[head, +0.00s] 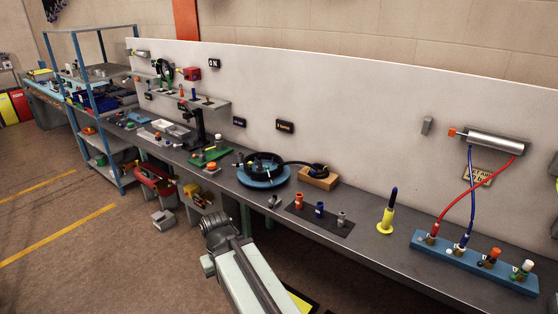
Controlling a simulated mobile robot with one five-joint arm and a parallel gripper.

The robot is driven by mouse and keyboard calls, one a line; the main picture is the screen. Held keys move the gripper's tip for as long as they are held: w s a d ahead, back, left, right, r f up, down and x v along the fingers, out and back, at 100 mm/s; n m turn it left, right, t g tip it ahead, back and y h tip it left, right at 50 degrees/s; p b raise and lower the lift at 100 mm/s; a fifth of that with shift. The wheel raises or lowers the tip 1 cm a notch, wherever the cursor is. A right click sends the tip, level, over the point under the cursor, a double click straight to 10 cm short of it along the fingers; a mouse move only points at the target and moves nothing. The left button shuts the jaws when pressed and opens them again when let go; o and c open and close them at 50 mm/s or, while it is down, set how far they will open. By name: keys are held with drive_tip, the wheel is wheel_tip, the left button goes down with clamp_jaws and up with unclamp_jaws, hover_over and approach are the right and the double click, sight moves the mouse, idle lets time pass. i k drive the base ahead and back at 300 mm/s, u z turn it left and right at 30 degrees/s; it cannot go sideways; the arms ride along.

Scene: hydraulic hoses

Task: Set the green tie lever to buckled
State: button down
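I cannot single out a green tie lever for certain in the head view, so I cannot tell its setting. A coil of black hose (262,163) lies on a round blue stand (265,182) on the bench. Its black end reaches right to a wooden block (317,179). Small details on the coil are too small to read. My arm rises from the bottom of the picture and ends in a dark grey joint in front of the bench. No gripper fingers can be made out.
The long grey bench (375,244) runs along a pale panel (340,110). A dark mat (318,221) with small fittings, a yellow-based upright tool (387,212) and a blue manifold (470,262) with red and blue hoses stand to the right. A blue shelf rack (87,90) stands left. Floor at left is clear.

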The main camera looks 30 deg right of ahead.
sight(266, 169)
drive_tip(key=z, duration=0.4)
drive_tip(key=i, duration=1.75)
drive_tip(key=u, duration=0.6)
drive_tip(key=k, duration=0.9)
drive_tip(key=u, duration=0.2)
drive_tip(key=i, duration=0.9)
drive_tip(key=z, duration=0.1)
